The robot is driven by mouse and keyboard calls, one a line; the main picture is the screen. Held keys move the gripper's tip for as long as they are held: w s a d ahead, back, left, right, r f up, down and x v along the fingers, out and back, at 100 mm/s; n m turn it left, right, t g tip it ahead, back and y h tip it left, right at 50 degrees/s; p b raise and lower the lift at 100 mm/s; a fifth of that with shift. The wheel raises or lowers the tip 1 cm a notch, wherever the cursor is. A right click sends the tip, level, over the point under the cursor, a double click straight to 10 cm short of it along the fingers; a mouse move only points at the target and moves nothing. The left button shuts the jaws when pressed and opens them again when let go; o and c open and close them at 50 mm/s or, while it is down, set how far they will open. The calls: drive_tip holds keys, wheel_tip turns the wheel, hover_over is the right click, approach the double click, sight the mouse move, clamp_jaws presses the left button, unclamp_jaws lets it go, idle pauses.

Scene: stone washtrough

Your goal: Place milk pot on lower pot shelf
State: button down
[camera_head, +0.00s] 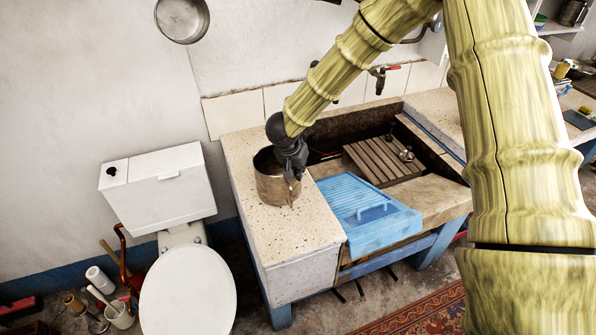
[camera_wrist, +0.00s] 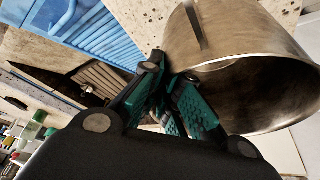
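The milk pot, which I take to be the worn metal pot (camera_head: 275,188), appears upright on the left end of the speckled stone counter. It also fills the upper right of the wrist view (camera_wrist: 245,85), tilted in that picture. My gripper (camera_head: 291,172) is at the pot's right rim, pointing down. In the wrist view its teal-padded fingers (camera_wrist: 165,78) come close together at the pot's near edge. The contact between the fingertips and the pot is hidden, so I cannot tell whether they hold it. I cannot identify the lower pot shelf for certain.
The counter (camera_head: 290,235) surrounds a sunken trough with a blue drainer (camera_head: 366,210) and a slatted wooden board (camera_head: 383,160). A toilet (camera_head: 188,285) stands left. A metal pan (camera_head: 182,18) hangs on the wall. A white shelf (camera_head: 560,28) is at the far right.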

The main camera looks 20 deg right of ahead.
drive_tip(key=shift+f, duration=0.55)
drive_tip(key=shift+f, duration=0.15)
drive_tip(key=c, duration=1.6)
unclamp_jaws()
drive_tip(key=shift+c, duration=0.2)
